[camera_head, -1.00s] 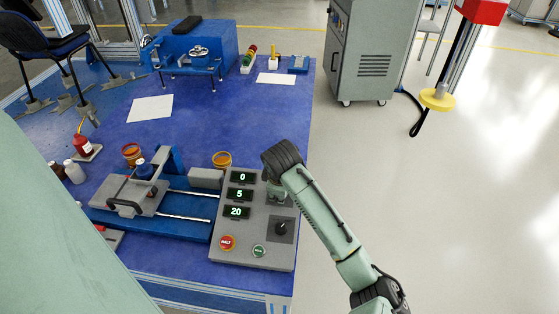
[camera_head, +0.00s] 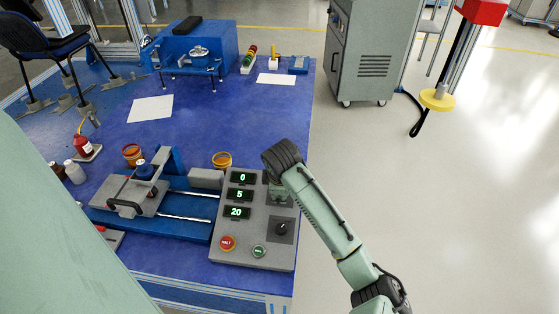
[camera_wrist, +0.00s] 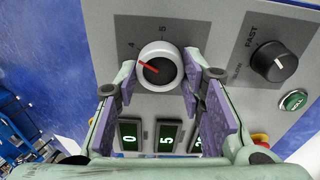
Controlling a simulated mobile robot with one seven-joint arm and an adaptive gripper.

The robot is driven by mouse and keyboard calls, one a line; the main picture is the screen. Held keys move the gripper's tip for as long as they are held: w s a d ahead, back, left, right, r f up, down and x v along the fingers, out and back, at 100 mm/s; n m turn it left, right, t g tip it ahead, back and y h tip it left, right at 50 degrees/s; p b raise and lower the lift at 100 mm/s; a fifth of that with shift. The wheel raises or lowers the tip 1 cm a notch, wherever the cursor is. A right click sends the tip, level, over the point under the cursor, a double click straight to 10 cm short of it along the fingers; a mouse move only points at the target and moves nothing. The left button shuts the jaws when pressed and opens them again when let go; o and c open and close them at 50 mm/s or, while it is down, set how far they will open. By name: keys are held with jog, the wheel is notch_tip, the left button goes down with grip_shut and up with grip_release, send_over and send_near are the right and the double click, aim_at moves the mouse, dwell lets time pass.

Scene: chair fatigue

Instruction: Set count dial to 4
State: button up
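In the head view my gripper (camera_head: 279,185) is over the upper right of the control box (camera_head: 262,188), and my arm hides the dial. The middle display (camera_head: 239,195) reads 5.
The other displays read 0 (camera_head: 242,178) and 20 (camera_head: 236,212). A black speed knob (camera_head: 282,229), a red halt button (camera_head: 227,243) and a green button (camera_head: 259,251) are on the same panel. The blue slide fixture (camera_head: 180,210) stands to its left.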

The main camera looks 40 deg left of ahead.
jog(key=o, duration=0.4)
jog(key=v, duration=1.2)
jog(key=shift+a, duration=0.1)
